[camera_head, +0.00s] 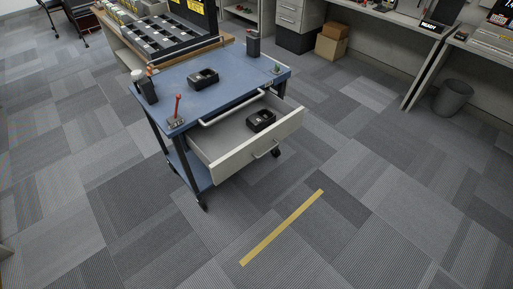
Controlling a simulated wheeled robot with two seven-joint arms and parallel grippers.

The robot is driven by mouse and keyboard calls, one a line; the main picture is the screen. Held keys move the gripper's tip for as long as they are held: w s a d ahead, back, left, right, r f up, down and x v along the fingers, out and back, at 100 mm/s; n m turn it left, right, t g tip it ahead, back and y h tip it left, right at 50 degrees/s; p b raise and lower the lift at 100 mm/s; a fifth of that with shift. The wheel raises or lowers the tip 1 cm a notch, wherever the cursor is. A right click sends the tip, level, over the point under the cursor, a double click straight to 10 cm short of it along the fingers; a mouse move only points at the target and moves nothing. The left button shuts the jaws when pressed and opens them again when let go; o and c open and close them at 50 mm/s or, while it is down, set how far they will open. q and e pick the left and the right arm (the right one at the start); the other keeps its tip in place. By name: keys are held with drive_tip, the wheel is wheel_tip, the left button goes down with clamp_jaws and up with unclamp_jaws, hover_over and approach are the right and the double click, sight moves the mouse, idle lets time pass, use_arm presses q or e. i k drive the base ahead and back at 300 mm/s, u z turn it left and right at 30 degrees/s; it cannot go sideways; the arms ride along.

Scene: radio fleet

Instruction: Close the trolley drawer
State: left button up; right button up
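A blue-topped trolley (172,84) stands on wheels in the upper middle of the head view. Its light grey drawer (237,159) is pulled out toward the front right. The drawer front has a bar handle (267,151). A black device (261,120) lies inside the drawer. Another black device (203,77) sits on the trolley top. Neither of my grippers is in view.
A yellow strip (282,227) lies on the carpet in front of the trolley, with clear floor around it. A bench (133,45) with a black rack stands behind the trolley. Cardboard boxes (332,43) and a grey bin (453,97) are further back right.

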sight(226, 146)
drive_tip(key=k, duration=1.05)
drive_tip(key=u, duration=0.85)
drive_tip(key=i, duration=1.6)
drive_tip(key=z, duration=0.8)
